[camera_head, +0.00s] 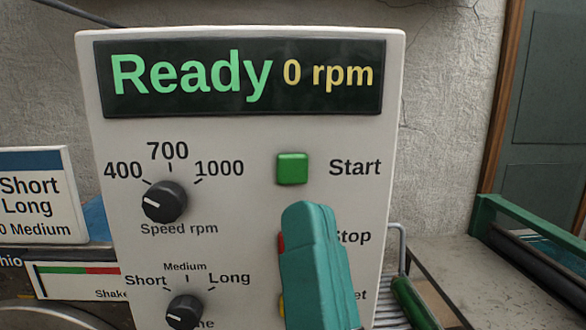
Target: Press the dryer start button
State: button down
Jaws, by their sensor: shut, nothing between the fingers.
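The dryer's control panel (240,215) faces me, with a dark display (240,78) reading "Ready" and "0 rpm". The green square start button (292,168) sits on the panel, left of the word "Start". My gripper (308,208), teal, is shut and empty in front of the panel. Its tip shows just below the green button in the picture; I cannot tell how far it is from the panel. It covers most of a red button (282,243) beside "Stop" and a yellow button (282,305) lower down.
A speed knob (161,202) and a time knob (184,310) are on the panel's left half. A sign (38,195) stands at the left. A green-framed roller unit (530,240) and a metal rack (400,290) are at the right.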

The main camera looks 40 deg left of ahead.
jog(key=shift+w+a, duration=1.4)
jog(key=shift+a, duration=0.25)
jog(key=shift+w+a, duration=1.4)
jog(key=shift+a, duration=0.25)
jog(key=shift+w, duration=0.1)
jog(key=shift+w+a, duration=0.2)
jog(key=shift+a, duration=0.1)
jog(key=shift+w+a+b, duration=0.3)
jog(key=shift+a+b, duration=0.05)
jog(key=shift+b, duration=0.1)
dwell(0.6)
jog(key=shift+s+d, duration=0.6)
jog(key=shift+d, duration=0.05)
jog(key=shift+s+d, duration=1.65)
jog(key=shift+d, duration=0.3)
